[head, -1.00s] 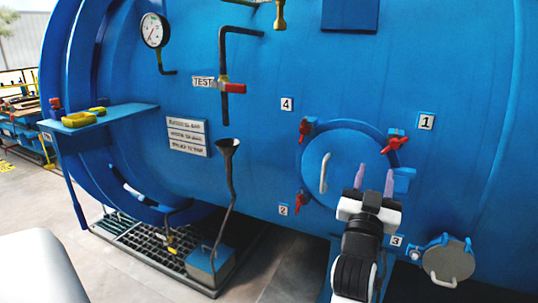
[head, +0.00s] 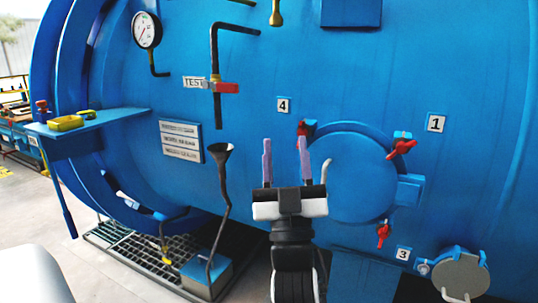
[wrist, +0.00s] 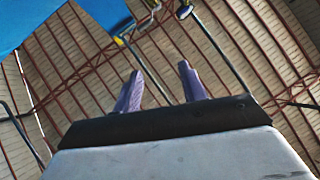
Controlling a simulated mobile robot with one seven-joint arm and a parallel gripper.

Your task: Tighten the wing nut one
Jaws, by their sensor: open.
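The red wing nut one (head: 402,148) sits at the upper right rim of the round blue hatch (head: 352,178), beside the label 1 (head: 436,123). My gripper (head: 286,148) is open and empty, with its two purple fingers pointing up. In the head view it is at the hatch's left edge, well to the left of wing nut one. In the wrist view, my fingers (wrist: 159,84) stand apart with nothing between them. Wing nut one cannot be made out in the wrist view.
Other red wing nuts sit by label 4 (head: 283,104) and label 3 (head: 403,254). My gripper covers the hatch's lower left, where label 2 is hidden. The hatch handle (head: 325,171) sticks out near my right finger. A funnel pipe (head: 221,185) stands to the left.

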